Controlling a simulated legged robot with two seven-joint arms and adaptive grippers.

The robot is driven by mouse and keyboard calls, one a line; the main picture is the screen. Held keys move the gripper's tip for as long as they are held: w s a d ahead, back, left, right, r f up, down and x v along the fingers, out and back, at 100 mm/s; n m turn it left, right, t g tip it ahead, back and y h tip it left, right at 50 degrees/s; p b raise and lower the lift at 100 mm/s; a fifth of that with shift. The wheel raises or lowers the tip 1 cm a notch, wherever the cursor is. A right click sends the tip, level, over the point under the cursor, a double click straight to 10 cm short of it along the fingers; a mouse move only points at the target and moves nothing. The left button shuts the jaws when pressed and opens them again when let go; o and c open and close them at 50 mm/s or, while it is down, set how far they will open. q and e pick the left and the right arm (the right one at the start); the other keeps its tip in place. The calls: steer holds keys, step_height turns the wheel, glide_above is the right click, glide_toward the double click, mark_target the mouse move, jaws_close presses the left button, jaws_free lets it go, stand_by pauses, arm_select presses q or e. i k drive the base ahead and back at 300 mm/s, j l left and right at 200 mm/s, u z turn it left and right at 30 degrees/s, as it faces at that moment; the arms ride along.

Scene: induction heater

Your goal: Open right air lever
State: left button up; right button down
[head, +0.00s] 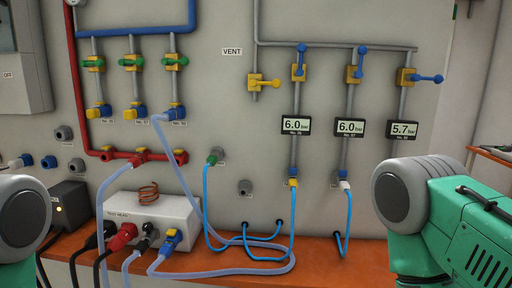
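The right air lever (427,78) is the rightmost of three blue levers on the wall panel. It sits on a yellow valve body (405,77) and points right, across its vertical pipe. The middle blue lever (359,62) and the left blue lever (301,60) both point up along their pipes. Below the right lever a display (403,129) reads 5.7 bar. The other two displays (350,127) (296,125) read 6.0 bar. Parts of my two arms show at the lower left and lower right, but neither gripper is in view.
A yellow vent lever (269,84) points right, left of the blue ones. Light blue hoses (345,220) hang below the displays. A white test head box (165,212) stands on the brown bench (325,262). Green-handled valves (134,62) are at upper left.

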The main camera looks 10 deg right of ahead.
mark_target(437, 79)
steer(key=z, duration=1.2)
